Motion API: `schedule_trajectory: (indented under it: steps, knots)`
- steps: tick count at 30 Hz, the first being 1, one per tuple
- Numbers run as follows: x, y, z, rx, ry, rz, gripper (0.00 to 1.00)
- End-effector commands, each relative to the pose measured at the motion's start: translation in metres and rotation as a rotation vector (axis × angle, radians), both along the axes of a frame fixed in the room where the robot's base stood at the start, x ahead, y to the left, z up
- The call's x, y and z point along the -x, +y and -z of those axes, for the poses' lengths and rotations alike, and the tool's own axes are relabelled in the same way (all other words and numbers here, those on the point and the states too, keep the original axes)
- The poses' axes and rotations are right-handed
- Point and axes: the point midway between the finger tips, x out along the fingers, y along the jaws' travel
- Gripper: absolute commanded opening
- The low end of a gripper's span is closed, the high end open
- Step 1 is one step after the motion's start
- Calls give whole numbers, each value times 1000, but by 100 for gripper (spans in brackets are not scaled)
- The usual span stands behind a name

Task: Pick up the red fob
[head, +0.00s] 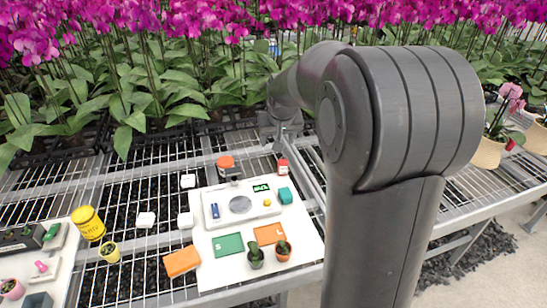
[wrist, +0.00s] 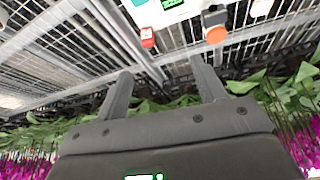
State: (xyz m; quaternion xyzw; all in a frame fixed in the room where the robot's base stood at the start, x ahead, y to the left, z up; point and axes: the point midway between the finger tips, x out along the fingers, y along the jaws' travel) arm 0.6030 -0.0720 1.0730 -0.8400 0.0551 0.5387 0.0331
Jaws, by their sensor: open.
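The red fob (head: 283,166) is a small red piece with a pale patch, at the back right edge of the white board (head: 305,215), near a teal block. It also shows in the wrist view (wrist: 147,38), above the gap between the fingers. My gripper (wrist: 160,72) is open, with nothing between its fingers. In the head view my gripper (head: 284,138) is behind the fob and partly hidden by my arm. The fob is apart from both fingers.
A grey device with an orange top (head: 226,163) stands to the fob's left. The teal block (head: 285,194) is in front of it. Small plant pots (head: 283,251) stand at the board's front. Orchids (head: 130,70) crowd the back.

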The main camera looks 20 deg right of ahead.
Motion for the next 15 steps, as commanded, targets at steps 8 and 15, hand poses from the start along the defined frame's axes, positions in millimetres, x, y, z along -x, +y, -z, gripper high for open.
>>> schedule_trajectory:
  steps: [8, 15]
  knots:
    - [-78, -34, 74, -4, 22, 37, 64]
    - [-127, -62, 144, -8, 34, 66, 64]
